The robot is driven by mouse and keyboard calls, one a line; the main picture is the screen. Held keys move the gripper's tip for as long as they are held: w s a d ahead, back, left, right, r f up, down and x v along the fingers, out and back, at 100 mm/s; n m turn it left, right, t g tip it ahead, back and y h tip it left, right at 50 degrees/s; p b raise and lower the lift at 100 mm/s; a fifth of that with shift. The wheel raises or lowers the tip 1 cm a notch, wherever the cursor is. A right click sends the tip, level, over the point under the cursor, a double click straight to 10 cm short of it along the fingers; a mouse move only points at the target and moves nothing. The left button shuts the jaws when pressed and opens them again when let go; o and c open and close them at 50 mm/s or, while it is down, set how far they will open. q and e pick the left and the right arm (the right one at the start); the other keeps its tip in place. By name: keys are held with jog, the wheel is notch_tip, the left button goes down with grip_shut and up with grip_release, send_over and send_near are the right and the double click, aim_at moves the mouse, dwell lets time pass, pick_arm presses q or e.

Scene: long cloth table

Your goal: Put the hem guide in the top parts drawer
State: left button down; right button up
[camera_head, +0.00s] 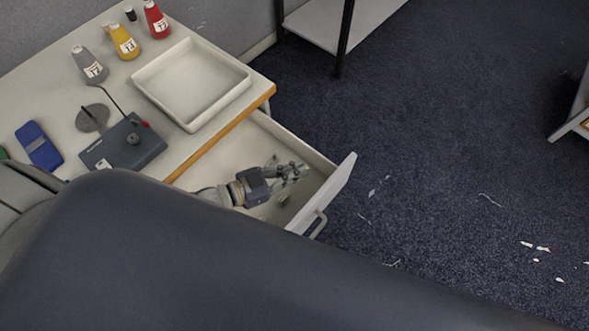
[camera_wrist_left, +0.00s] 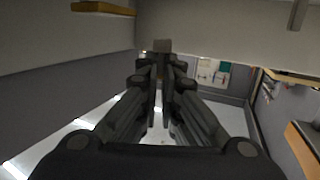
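The top parts drawer (camera_head: 325,197) is pulled out from the table's front, and its pale inside shows. My left gripper (camera_head: 297,170) is over the open drawer, near its front panel. In the left wrist view its two fingers (camera_wrist_left: 162,75) are close together, with a small grey-brown piece (camera_wrist_left: 162,46) between the tips. I take this piece to be the hem guide; its full shape is hidden by the fingers. In the head view a small dull spot (camera_head: 284,200) shows below the gripper; I cannot tell if it is a thing or a shadow. My right gripper is not in view.
On the table are a white tray (camera_head: 143,82), a dark device (camera_head: 122,146), a blue case (camera_head: 38,146) and grey, yellow (camera_head: 124,42) and red bottles. My own body hides the lower part of the head view. The carpet right of the drawer (camera_head: 430,170) holds only white scraps.

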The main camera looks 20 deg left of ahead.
pick_arm(q)
jog(key=c, duration=1.8)
grip_release()
jog(key=shift+f, duration=0.1)
jog(key=r+v, duration=0.1)
jog(key=v, duration=0.6)
jog(key=shift+s+a, duration=0.15)
jog(key=shift+a, duration=0.05)
jog(key=shift+r, duration=0.1)
jog(key=o, duration=1.8)
